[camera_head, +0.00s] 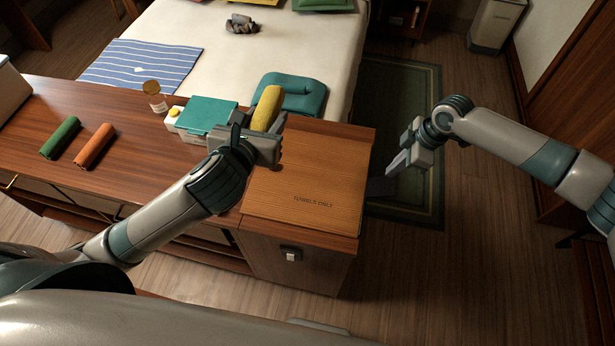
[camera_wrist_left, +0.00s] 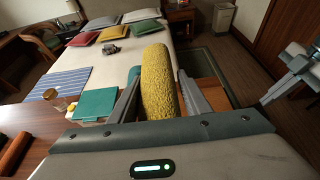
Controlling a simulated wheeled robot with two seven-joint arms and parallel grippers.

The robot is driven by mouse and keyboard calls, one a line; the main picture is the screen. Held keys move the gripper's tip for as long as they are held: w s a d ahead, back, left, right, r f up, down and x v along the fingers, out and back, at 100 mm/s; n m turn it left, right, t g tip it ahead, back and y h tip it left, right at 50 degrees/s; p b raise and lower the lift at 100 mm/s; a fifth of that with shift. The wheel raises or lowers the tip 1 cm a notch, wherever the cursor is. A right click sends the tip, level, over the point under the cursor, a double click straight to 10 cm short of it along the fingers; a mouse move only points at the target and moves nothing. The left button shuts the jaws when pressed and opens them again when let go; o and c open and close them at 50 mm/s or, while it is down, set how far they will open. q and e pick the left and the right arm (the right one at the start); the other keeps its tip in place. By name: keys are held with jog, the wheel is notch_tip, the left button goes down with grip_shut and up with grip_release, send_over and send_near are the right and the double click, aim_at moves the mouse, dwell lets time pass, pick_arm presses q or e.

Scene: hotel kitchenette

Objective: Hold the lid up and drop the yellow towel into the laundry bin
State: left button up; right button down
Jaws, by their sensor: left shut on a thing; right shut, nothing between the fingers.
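The yellow towel (camera_head: 267,108) is rolled up and held between the fingers of my left gripper (camera_head: 272,128), above the counter. It also fills the middle of the left wrist view (camera_wrist_left: 159,82), standing between the two fingers. The laundry bin (camera_head: 292,262) is the wooden box at the counter's right end. Its lid (camera_head: 310,190), marked "TOWELS ONLY", lies flat and closed, with a metal latch (camera_head: 291,254) on the front. My right gripper (camera_head: 400,160) is shut and empty, over the floor to the right of the bin.
A green roll (camera_head: 60,138) and an orange roll (camera_head: 95,146) lie on the counter (camera_head: 130,120) at left. A teal-lidded box (camera_head: 205,117), a small jar (camera_head: 155,95) and a teal folded item (camera_head: 291,95) are near the left gripper. A bed stands behind.

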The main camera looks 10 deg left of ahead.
aim_at(386, 186)
jog(key=shift+f+b, duration=1.95)
jog(key=shift+f, duration=0.65)
jog(key=shift+f, duration=0.15)
jog(key=shift+f, duration=0.15)
jog(key=shift+f+b, duration=0.1)
jog(key=shift+b, duration=0.2)
jog(key=shift+s+f, duration=0.1)
jog(key=shift+f, duration=0.1)
jog(key=shift+f+b, duration=0.65)
jog(key=shift+f, duration=0.3)
